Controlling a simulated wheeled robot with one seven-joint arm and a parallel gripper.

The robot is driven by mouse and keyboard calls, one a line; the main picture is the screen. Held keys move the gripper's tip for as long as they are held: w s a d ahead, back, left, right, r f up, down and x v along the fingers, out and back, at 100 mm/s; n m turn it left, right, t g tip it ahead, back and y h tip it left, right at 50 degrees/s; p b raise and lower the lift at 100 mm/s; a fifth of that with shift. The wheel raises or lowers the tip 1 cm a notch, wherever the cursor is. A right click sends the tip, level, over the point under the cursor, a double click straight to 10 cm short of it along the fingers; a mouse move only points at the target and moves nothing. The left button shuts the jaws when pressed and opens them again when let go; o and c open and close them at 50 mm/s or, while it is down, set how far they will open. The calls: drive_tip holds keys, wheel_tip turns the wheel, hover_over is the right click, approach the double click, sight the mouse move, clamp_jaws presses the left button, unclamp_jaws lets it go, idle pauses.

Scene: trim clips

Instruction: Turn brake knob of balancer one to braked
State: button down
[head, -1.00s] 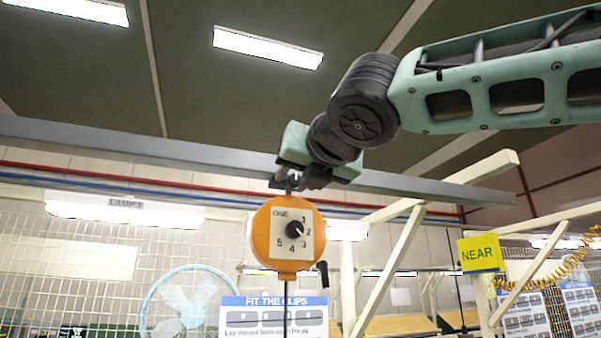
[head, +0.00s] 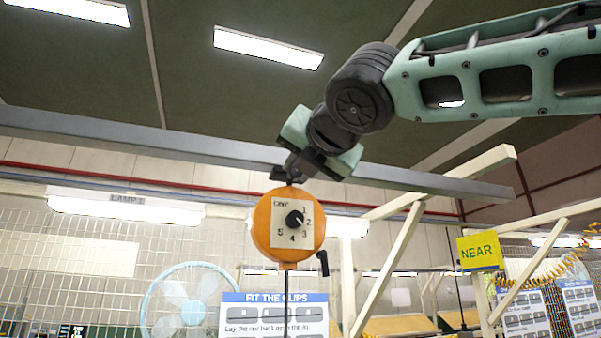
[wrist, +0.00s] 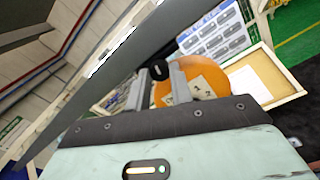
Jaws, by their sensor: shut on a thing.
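Balancer one (head: 263,231) is a round orange body hanging below a grey beam. Its pale face plate reads "ONE", with numbers 1 to 5 around a black dial knob (head: 295,218). A black crank-like lever (head: 323,263) sticks out at its lower right. My gripper (head: 287,176) is at the top of the balancer. In the wrist view, my gripper (wrist: 157,88) has its two grey fingers on either side of a small black part (wrist: 160,70), against the orange body (wrist: 208,82). I cannot tell whether this part is the brake knob; its markings are hidden.
The grey beam (head: 100,130) runs close behind my gripper. A "FIT THE CLIPS" board (head: 262,297) and a pale blue fan (head: 188,300) are below. Cream wooden frames (head: 385,270) and a yellow "NEAR" sign (head: 480,252) stand to the right.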

drive_tip(key=m+b, duration=0.1)
drive_tip(key=m, duration=0.1)
drive_tip(key=m+b, duration=0.1)
drive_tip(key=shift+f+m, duration=0.2)
drive_tip(key=shift+m, duration=0.2)
drive_tip(key=m+b, duration=0.1)
drive_tip(key=m, duration=0.2)
drive_tip(key=shift+m+b, duration=0.3)
drive_tip(key=shift+b, duration=0.05)
drive_tip(key=m+b, duration=0.1)
drive_tip(key=m, duration=0.2)
drive_tip(key=shift+m, duration=0.3)
drive_tip(key=shift+m+b, duration=0.65)
drive_tip(key=shift+m, duration=1.05)
drive_tip(key=shift+r, duration=0.1)
drive_tip(key=c, duration=1.2)
unclamp_jaws()
drive_tip(key=shift+c, duration=0.2)
